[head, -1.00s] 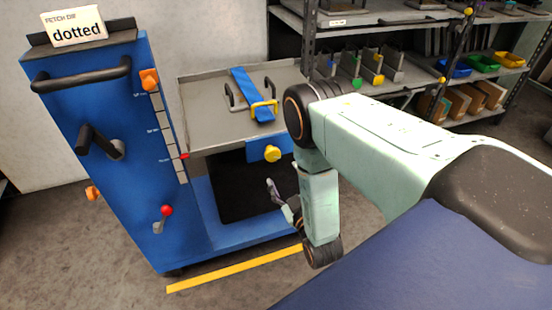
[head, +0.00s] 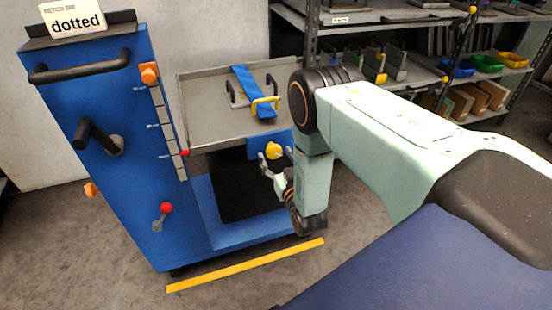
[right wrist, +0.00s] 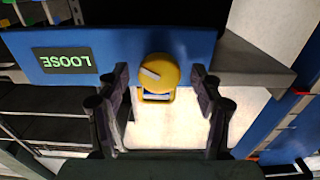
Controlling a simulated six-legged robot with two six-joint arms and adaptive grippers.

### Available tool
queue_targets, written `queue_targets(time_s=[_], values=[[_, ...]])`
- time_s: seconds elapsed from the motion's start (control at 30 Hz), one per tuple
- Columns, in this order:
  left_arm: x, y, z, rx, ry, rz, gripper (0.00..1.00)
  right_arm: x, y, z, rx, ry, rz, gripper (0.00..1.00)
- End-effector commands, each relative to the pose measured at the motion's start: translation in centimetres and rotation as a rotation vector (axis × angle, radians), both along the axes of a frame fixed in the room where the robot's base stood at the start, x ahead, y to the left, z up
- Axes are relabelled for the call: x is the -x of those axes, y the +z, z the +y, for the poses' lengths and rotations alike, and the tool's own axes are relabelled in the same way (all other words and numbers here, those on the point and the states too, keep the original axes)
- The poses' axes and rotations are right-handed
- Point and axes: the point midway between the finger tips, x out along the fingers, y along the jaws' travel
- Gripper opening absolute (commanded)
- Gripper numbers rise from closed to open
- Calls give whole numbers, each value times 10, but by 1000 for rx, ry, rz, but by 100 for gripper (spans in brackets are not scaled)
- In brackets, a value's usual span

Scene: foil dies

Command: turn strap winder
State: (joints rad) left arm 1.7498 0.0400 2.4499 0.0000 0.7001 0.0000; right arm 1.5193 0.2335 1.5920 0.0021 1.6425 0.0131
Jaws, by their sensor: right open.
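The strap winder's yellow knob (head: 273,151) sits on a blue plate (head: 256,146) at the front edge of the grey tray. The right wrist view shows the knob (right wrist: 158,72) with a pale mark across it. Beside it, a dark display (right wrist: 61,60) on the plate reads LOOSE, upside down. My right gripper (head: 275,161) is open and empty, close in front of the knob. In the right wrist view its fingers (right wrist: 160,76) stand on either side of the knob, apart from it. A blue strap (head: 242,77) lies over the tray. My left gripper is not in view.
The grey tray (head: 205,122) carries dark handles and a yellow handle (head: 265,104). Shelves (head: 425,75) with bins stand behind. A yellow line (head: 245,267) marks the floor in front.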

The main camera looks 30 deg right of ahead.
Motion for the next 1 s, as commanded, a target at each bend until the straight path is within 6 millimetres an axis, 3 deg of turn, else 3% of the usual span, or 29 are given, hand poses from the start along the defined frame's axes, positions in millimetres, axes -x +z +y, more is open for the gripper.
queue_targets(time_s=[0.37, 1.0], values=[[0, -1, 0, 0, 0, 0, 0, -6, 0, -2, 1, -1, 1, 66], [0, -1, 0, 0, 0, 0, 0, -6, 0, -2, 1, 0, 1, 13]])
